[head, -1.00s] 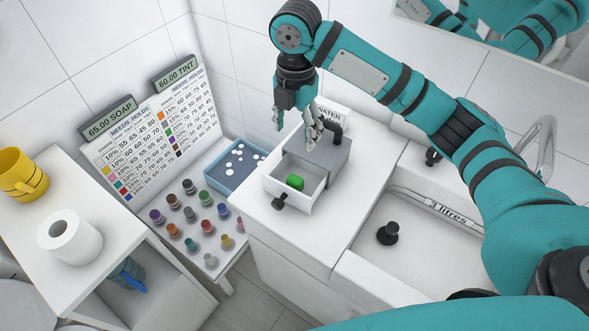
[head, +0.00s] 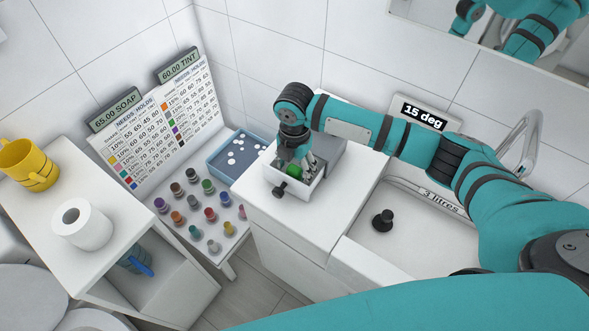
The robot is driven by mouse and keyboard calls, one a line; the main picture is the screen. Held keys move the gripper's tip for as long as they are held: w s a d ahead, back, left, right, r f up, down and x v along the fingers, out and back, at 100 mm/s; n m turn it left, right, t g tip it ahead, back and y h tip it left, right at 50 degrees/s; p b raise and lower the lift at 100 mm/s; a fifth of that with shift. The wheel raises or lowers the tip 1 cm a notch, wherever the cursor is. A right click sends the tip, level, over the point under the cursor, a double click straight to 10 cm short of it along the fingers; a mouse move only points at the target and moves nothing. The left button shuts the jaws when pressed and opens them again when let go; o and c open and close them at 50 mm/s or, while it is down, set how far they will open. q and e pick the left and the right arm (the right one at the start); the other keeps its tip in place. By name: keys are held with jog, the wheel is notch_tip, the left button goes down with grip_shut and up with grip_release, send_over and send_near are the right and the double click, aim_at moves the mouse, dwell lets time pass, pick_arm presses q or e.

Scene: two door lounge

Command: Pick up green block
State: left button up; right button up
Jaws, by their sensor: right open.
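The green block (head: 294,171) lies in the open drawer (head: 288,193) of a small grey box (head: 328,160) on the white counter. My right gripper (head: 296,167) points down into the drawer, with its fingers around or just beside the block. It is open; whether a finger touches the block I cannot tell. The gripper and wrist partly hide the block and the box. My left gripper is not in view.
A blue tray (head: 218,172) with white discs and several coloured bottles stand left of the counter. A sink (head: 400,232) with a black plug (head: 382,220) is at right. A white shelf holds a yellow mug (head: 28,165) and paper roll (head: 82,224).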

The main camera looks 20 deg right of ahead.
jog(key=shift+f, duration=0.4)
jog(key=c, duration=0.7)
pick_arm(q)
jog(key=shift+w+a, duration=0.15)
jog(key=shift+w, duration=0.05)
pick_arm(e)
jog(key=c, duration=0.4)
